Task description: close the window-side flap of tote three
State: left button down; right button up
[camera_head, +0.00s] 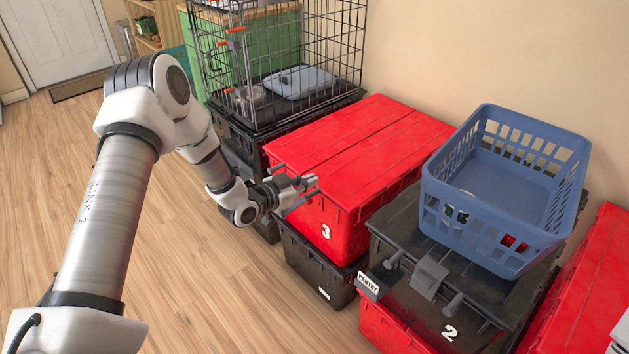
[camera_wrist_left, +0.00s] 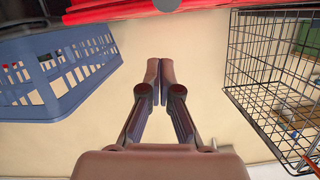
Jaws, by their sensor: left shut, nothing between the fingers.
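Tote three (camera_head: 330,205) is red, with a white 3 on its front, and sits on a black tote beside the wall. Its two lid flaps (camera_head: 362,138) look flat and down, meeting at a seam along the top. I cannot tell which flap is on the window side. My left gripper (camera_head: 308,187) is at the front upper edge of tote three; whether it touches is unclear. Its fingers (camera_wrist_left: 152,82) are together and empty in the left wrist view, where a red edge (camera_wrist_left: 140,10) shows at the top.
Another red tote (camera_head: 590,290) is at the right. The wooden floor (camera_head: 200,290) at the left is clear.

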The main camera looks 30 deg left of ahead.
aim_at(305, 196)
pick_arm(q)
jog(key=f, duration=0.1)
jog(key=a+f+n+b, duration=0.1)
jog(key=f+n, duration=0.1)
jog(key=shift+w+a+f+h, duration=0.15)
jog(key=shift+w+a+h, duration=0.1)
jog(key=shift+h, duration=0.15)
jog(key=shift+a+f+b, duration=0.15)
jog(key=shift+f+b, duration=0.35)
jog(key=shift+f, duration=0.05)
jog(key=shift+f, duration=0.1)
